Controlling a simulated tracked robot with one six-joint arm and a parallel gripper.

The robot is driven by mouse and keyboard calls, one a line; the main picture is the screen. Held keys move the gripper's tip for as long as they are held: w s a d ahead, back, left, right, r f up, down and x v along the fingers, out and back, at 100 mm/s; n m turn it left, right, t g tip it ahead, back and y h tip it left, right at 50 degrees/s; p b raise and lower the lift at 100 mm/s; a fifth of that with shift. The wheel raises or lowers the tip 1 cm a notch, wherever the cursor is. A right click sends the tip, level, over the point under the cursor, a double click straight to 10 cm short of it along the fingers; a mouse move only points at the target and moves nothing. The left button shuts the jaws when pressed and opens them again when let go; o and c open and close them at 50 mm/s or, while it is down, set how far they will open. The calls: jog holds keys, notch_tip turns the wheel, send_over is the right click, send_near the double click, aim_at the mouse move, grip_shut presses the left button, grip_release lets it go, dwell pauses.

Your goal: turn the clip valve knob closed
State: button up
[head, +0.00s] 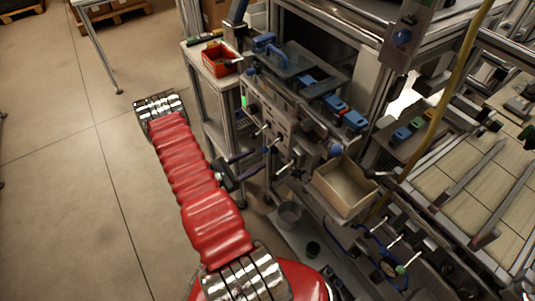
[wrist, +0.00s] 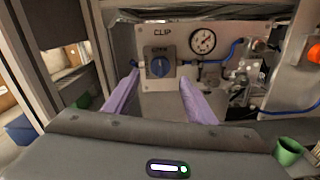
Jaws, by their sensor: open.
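The clip valve knob (wrist: 160,67) is a round blue knob on a grey plate, under the label CLIP, in the wrist view. The direction its grip points is too small to tell. My gripper (wrist: 158,84) is open, with two purple fingers spread either side of the knob in the picture. The fingers hold nothing and appear short of the panel, apart from the knob. In the head view my gripper (head: 247,160) is beside the machine, at the end of my red arm. I cannot make out the knob in the head view.
A pressure gauge (wrist: 202,41) sits right of the knob, with blue hoses and metal fittings beyond. A metal post stands at left. A green cup (wrist: 288,151) is at lower right. In the head view a red bin (head: 222,60) and an open cardboard box (head: 345,185) are nearby.

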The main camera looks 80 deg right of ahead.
aim_at(273, 150)
jog(key=x, duration=0.6)
jog(key=shift+s+d, duration=0.3)
jog(key=shift+c, duration=0.2)
jog(key=c, duration=0.9)
jog(key=shift+a, duration=0.15)
jog(key=shift+c, duration=0.5)
